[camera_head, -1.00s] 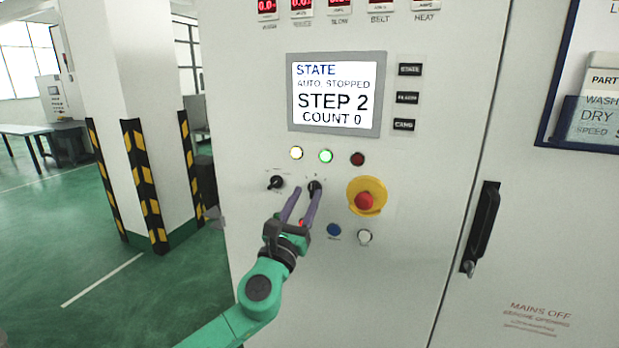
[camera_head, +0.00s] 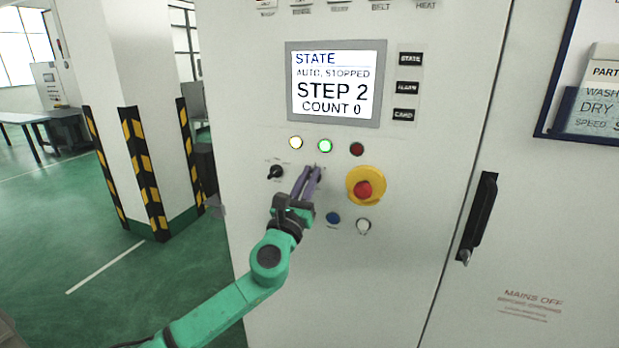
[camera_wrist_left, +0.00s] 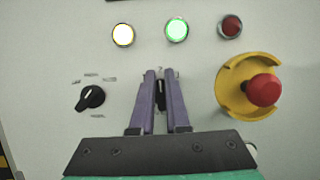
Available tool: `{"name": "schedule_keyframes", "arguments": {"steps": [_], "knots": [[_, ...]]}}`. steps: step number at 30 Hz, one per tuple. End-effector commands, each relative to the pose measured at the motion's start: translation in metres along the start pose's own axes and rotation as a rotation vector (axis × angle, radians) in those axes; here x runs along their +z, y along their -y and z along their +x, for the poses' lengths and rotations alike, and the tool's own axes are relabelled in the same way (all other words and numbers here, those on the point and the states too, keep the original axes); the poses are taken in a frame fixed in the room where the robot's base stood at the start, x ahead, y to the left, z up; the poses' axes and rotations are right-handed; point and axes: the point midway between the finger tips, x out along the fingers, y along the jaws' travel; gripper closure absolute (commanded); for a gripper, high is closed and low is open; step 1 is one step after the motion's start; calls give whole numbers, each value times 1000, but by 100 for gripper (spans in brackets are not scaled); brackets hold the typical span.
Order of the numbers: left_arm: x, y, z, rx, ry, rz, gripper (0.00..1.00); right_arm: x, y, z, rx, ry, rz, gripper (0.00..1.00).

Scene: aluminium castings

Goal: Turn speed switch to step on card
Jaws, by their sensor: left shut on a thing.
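My left gripper (camera_head: 312,172) is at the cabinet front, shut on a small black rotary switch. In the left wrist view the switch (camera_wrist_left: 161,95) sits between the two purple fingers (camera_wrist_left: 160,76). In the head view the fingers mostly cover it, and its label cannot be read. The card (camera_head: 600,112) is in a blue holder on the right door; "PART", "WASH", "DRY" and "SPEED" show, but its right side is cut off, so the step is out of view. The screen (camera_head: 334,84) reads "STATE, AUTO, STOPPED, STEP 2, COUNT 0". My right gripper is not in view.
Another black rotary switch (camera_wrist_left: 90,98) is left of the fingers. A red emergency stop on yellow (camera_head: 365,187) is close on the right. Lit yellow (camera_head: 295,142) and green (camera_head: 325,145) lamps and a dark red one are above. Blue (camera_head: 333,218) and white (camera_head: 363,226) buttons are below.

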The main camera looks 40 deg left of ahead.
Motion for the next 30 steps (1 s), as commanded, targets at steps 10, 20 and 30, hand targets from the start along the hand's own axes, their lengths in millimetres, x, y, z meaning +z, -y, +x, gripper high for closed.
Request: {"name": "schedule_keyframes", "arguments": {"steps": [10,20,30], "knots": [[-6,0,-1,57,-13,-147,100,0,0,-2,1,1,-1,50],[-8,-3,-2,164,-17,-404,100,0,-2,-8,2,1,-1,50],[-10,-5,-3,259,-20,-628,100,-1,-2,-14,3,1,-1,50]]}}
